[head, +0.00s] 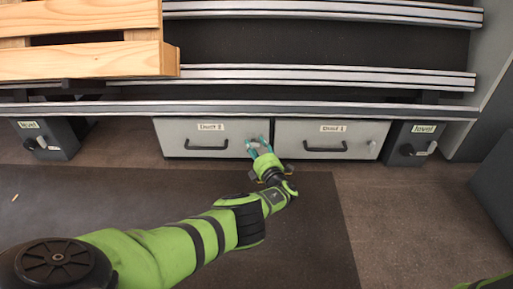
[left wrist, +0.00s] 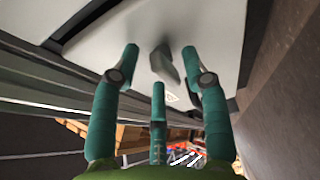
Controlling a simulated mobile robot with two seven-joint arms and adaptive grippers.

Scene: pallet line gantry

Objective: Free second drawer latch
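The second drawer (head: 190,133), a grey front with a black bar handle (head: 206,147) and a label that seems to read "Drawer 2", is closed under the rails in the head view. Its latch (left wrist: 165,68), a small grey lever, stands out from the drawer face in the left wrist view. My left gripper (head: 258,147) is at the drawer's right end. Its three teal fingers are spread around the latch, with gaps visible on both sides. In the head view the gripper largely hides this latch. My right gripper is out of view.
Drawer 1 (head: 310,139) is closed on the right, with its own small latch (head: 372,146). Dark lever boxes stand at the left (head: 52,146) and right (head: 402,155). A wooden pallet (head: 80,63) rests on the rails above. The floor in front is mostly clear.

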